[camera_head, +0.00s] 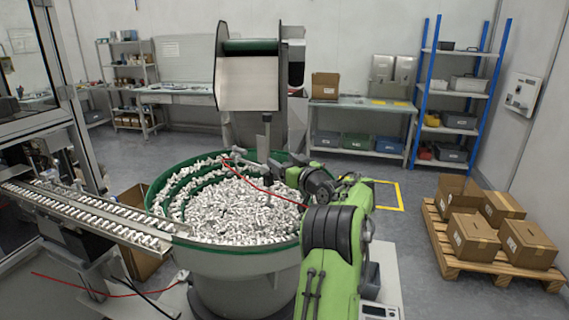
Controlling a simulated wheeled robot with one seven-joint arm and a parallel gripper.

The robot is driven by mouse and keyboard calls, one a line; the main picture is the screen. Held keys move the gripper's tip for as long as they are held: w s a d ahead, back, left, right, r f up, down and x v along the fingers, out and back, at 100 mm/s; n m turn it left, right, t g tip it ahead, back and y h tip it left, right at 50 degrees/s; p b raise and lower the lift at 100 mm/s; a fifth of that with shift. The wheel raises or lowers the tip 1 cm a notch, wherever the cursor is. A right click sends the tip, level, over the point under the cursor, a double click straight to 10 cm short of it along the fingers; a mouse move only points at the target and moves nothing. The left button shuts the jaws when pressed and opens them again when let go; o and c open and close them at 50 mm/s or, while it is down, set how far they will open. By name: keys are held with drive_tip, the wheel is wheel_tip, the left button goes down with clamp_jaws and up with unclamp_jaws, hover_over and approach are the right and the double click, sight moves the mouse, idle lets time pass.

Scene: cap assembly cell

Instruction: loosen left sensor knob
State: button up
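A small grey sensor fixture (238,153) with a red cable stands at the back rim of the green feeder bowl (152,190). Its knob is too small to pick out clearly. My green and black arm reaches in from the lower right over the bowl's right side. My gripper (277,166) is a small dark shape at the arm's far end, to the right of the fixture and seemingly apart from it. Its fingers are too small to tell open from shut. The arm's upper links hide part of the bowl's right rim.
The bowl is full of small white parts (235,208). A metal rail (95,218) with parts runs left from it. A hopper (248,85) hangs above the back of the bowl. A pallet (480,268) with cartons stands at the right. Open floor lies behind.

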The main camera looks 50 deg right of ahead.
wheel_tip(320, 180, up, 10)
drive_tip(key=p, duration=0.2)
drive_tip(key=shift+p, duration=0.4)
